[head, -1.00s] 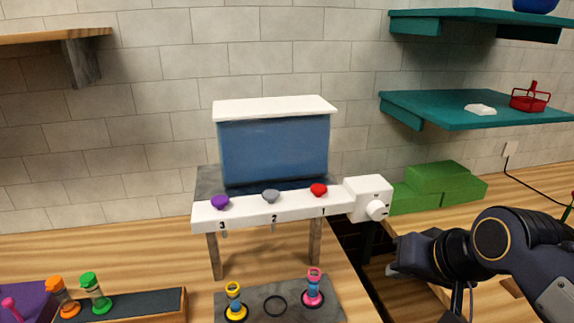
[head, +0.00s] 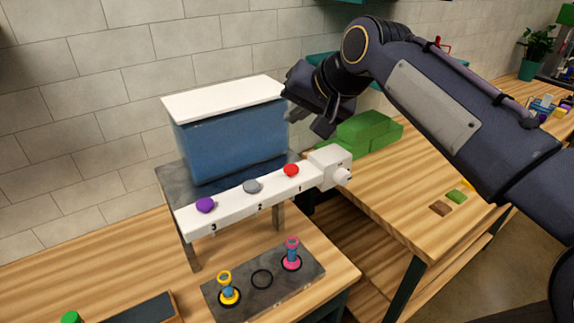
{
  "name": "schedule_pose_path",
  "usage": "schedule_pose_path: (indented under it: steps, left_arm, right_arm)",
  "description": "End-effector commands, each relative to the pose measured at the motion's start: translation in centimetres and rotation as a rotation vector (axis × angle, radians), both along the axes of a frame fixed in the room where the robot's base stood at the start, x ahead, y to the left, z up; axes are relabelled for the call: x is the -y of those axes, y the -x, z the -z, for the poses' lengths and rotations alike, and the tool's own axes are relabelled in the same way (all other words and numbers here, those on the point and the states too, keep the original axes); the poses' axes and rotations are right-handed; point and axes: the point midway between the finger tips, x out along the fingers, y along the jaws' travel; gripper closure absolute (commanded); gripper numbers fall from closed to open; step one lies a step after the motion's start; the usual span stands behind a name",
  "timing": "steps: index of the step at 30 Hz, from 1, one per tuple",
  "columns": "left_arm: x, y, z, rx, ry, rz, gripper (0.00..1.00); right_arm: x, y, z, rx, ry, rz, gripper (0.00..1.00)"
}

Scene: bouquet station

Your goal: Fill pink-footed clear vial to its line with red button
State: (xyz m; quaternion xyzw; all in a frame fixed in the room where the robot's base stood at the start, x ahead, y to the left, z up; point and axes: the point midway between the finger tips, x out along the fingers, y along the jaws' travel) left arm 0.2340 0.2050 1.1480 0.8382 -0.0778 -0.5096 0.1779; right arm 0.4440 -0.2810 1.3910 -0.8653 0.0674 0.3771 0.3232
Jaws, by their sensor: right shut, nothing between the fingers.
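The red button (head: 291,170) sits on the white dispenser bar (head: 240,194), above the number 1. The pink-footed clear vial (head: 292,254) stands upright at the right end of the dark slate (head: 264,280), roughly below the red button. It shows a blue band and a pink top; its fill line is too small to make out. My right gripper (head: 292,112) is shut and empty, raised beside the tank's right edge, above and behind the red button and apart from it. My left gripper is not in view.
The blue tank (head: 230,140) with a white lid stands behind the bar. Grey (head: 252,186) and purple (head: 205,204) buttons share the bar. A yellow-footed vial (head: 228,289) stands left of an empty ring (head: 262,279). Green blocks (head: 364,134) lie behind the white knob box (head: 330,165).

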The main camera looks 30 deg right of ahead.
Motion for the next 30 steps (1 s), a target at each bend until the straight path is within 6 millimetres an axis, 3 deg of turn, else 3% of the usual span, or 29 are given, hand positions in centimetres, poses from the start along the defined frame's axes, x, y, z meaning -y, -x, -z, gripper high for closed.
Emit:
schedule_pose_path:
  steps: [10,23,30]
  left_arm:
    - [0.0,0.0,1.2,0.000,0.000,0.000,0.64]
    - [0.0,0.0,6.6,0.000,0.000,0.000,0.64]
    - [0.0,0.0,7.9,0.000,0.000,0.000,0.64]
  right_arm:
    - [0.0,0.0,1.3,0.000,0.001,-0.001,1.00]
    - [0.0,0.1,7.2,-0.001,0.000,0.000,1.00]
    - [0.0,0.0,8.8,0.000,0.001,-0.001,1.00]
